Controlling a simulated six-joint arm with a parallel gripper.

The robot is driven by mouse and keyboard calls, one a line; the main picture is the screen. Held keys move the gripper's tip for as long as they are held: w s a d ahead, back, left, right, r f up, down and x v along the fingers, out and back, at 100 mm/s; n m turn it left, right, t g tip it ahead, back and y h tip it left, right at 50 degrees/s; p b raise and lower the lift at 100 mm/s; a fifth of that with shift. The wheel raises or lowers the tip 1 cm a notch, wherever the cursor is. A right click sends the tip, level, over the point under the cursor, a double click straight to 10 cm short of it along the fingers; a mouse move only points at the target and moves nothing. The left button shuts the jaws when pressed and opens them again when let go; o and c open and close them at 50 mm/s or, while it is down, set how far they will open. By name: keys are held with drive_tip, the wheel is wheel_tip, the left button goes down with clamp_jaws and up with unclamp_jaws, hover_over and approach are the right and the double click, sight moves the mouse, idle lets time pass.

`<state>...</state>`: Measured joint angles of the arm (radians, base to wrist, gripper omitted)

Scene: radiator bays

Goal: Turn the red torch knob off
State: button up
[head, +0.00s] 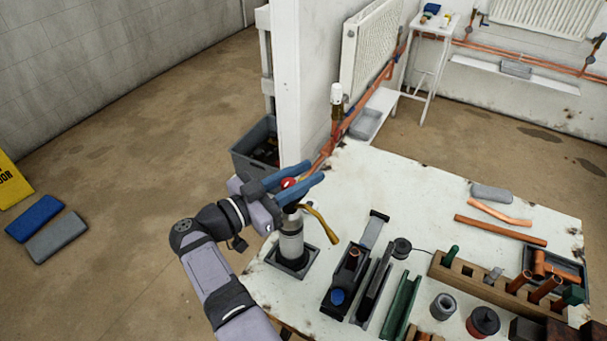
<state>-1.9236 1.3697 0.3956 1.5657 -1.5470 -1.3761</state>
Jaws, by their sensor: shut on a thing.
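The torch (291,240) stands upright in a dark square holder (292,261) at the left edge of the white table. Its curved brass nozzle (325,228) bends to the right and down. The red knob (288,183) is at the top of the torch. My gripper (297,182) has blue fingers, one on each side of the red knob, and is shut on it. The fingers hide part of the knob. I cannot tell from this view which way the knob is turned, and no flame can be made out at the nozzle.
A valve with a white cap (337,95) stands on copper pipe behind the torch. A black tool tray (346,283) and a wooden rack (490,283) with copper pieces are to the right. The table's back middle is mostly clear. A grey crate (248,150) stands on the floor.

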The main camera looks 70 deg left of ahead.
drive_tip(key=shift+r, duration=0.1)
idle(0.3)
drive_tip(key=o, duration=1.1)
drive_tip(key=shift+c, duration=0.2)
wheel_tip(320, 180, up, 10)
drive_tip(key=p, duration=0.5)
